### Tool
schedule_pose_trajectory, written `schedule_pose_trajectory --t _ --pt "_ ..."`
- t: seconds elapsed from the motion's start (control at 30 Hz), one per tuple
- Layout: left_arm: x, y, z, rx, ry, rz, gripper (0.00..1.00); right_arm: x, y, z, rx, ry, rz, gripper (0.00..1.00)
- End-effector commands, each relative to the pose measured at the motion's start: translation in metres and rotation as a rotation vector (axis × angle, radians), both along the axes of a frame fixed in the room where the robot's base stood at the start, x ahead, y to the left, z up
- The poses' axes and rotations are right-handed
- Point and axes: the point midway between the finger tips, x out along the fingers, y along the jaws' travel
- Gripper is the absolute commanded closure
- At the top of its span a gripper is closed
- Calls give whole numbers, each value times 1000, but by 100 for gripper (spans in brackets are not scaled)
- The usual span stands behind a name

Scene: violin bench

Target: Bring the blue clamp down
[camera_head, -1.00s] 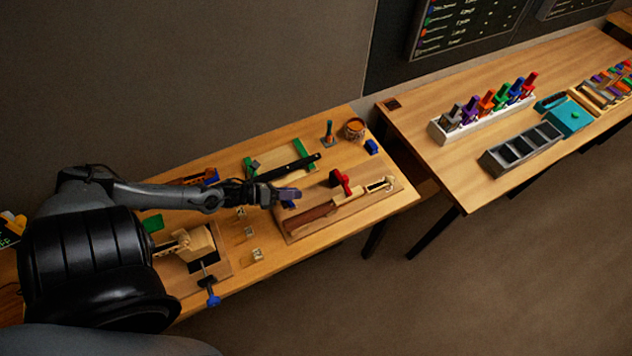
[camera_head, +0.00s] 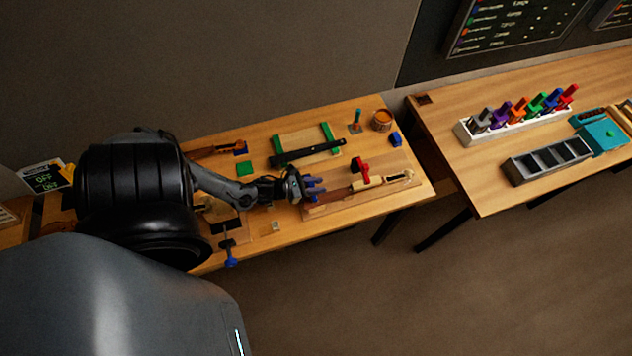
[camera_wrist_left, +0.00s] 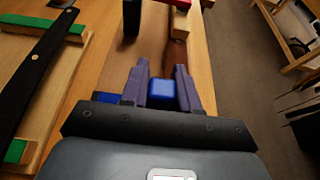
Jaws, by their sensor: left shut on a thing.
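My left gripper (camera_head: 314,187) is shut on the blue clamp, seen as a blue block (camera_wrist_left: 162,90) between the two purple-blue fingers in the left wrist view. It is at the left part of the brown violin neck (camera_head: 330,196), which also shows just beyond the fingers in the left wrist view (camera_wrist_left: 181,55). The rest of the clamp is mostly hidden by the fingers and the gripper body, so I cannot tell whether it touches the neck. My right gripper is not in view.
A red clamp (camera_head: 362,167) stands on the neck farther right. A black bar (camera_head: 305,153) lies across a green-ended wooden fixture (camera_head: 329,132) behind. Another blue-handled clamp (camera_head: 230,254) hangs at the front edge. A second table (camera_head: 480,196) stands right, across a gap.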

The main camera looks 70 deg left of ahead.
Motion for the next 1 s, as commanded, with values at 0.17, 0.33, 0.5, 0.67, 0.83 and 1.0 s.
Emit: schedule_pose_trajectory --t 0.17,0.33,0.5,0.67,0.83,1.0 --pt "1 -1 -1 31 -4 0 100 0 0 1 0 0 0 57" --pt "1 -1 -1 39 -4 0 100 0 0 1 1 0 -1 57" --pt "1 -1 -2 40 -3 0 100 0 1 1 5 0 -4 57" --pt "0 -1 -2 39 -3 0 59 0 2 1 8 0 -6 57" --pt "0 -1 -2 38 -2 0 49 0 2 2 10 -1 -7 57" --pt "0 -1 -2 38 -2 0 49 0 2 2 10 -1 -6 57"
